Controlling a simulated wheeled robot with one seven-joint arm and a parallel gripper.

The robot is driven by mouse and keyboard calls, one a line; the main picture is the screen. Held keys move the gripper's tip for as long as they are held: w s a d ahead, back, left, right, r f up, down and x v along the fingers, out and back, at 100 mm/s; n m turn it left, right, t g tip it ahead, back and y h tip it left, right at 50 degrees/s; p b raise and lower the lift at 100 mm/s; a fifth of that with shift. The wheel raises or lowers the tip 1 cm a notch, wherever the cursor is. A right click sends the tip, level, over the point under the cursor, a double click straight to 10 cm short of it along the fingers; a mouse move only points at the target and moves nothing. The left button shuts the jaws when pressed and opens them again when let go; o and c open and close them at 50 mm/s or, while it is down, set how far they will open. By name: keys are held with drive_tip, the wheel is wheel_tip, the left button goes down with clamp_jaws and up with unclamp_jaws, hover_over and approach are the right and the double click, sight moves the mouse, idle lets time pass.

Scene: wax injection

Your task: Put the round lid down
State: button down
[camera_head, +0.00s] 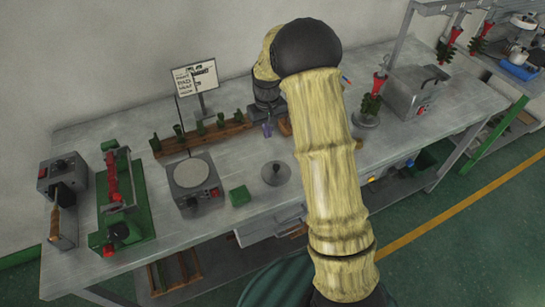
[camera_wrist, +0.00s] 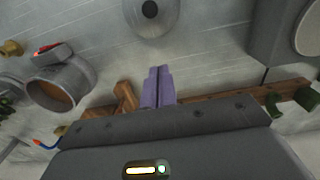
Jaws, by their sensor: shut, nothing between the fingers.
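The round lid (camera_head: 276,173) is a grey disc with a small knob in its middle. It lies flat on the grey workbench (camera_head: 262,202), right of the green block (camera_head: 240,196). In the wrist view the lid (camera_wrist: 151,12) is at the top edge, partly cut off, with its dark knob showing. My gripper (camera_head: 267,130) is behind the lid in the head view, apart from it. Its purple fingers (camera_wrist: 158,86) are together with nothing between them. My arm hides part of the bench to the right.
A grey device with a round pale plate (camera_head: 193,173) stands left of the block. A wooden rack (camera_head: 205,137) with green pieces is behind. A green-framed press (camera_head: 120,200) is far left. A grey box (camera_head: 415,90) stands at right. Bare bench surrounds the lid.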

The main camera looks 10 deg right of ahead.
sight(276, 170)
drive_tip(key=shift+w+f, duration=0.15)
drive_tip(key=shift+w, duration=0.1)
wheel_tip(276, 170, down, 9)
drive_tip(key=shift+f+p, duration=0.15)
drive_tip(key=shift+p, duration=0.95)
drive_tip(key=shift+s+f, duration=0.25)
drive_tip(key=s+p, duration=0.1)
drive_tip(key=s, duration=0.2)
drive_tip(key=shift+s+d+p, duration=0.25)
drive_tip(key=shift+d+p, duration=0.1)
drive_tip(key=shift+d, duration=0.05)
drive_tip(key=shift+a+f, duration=0.1)
